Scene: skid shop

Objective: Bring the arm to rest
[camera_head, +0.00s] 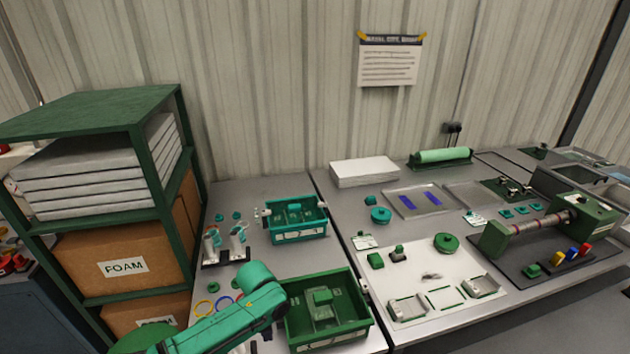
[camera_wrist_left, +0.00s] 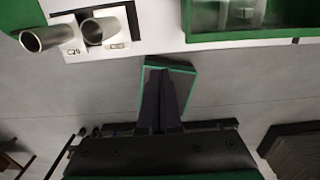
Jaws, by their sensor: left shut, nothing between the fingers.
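My left arm (camera_head: 225,312), teal green, comes in from the lower left in the head view and bends over the front of the left bench. Its gripper cannot be made out there. In the left wrist view my left gripper (camera_wrist_left: 162,98) shows its two dark fingers shut together and empty. The fingers point toward a bench edge and appear over the grey floor. A small green-edged panel (camera_wrist_left: 182,68) shows behind them. My right arm and gripper are not in view.
In the head view a green bin (camera_head: 350,332) stands just right of my arm, with a teal bin (camera_head: 318,231) behind it. A green shelf (camera_head: 146,150) stands at left. In the wrist view, metal cylinders (camera_wrist_left: 100,31) and a green bin (camera_wrist_left: 283,33) line the bench edge.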

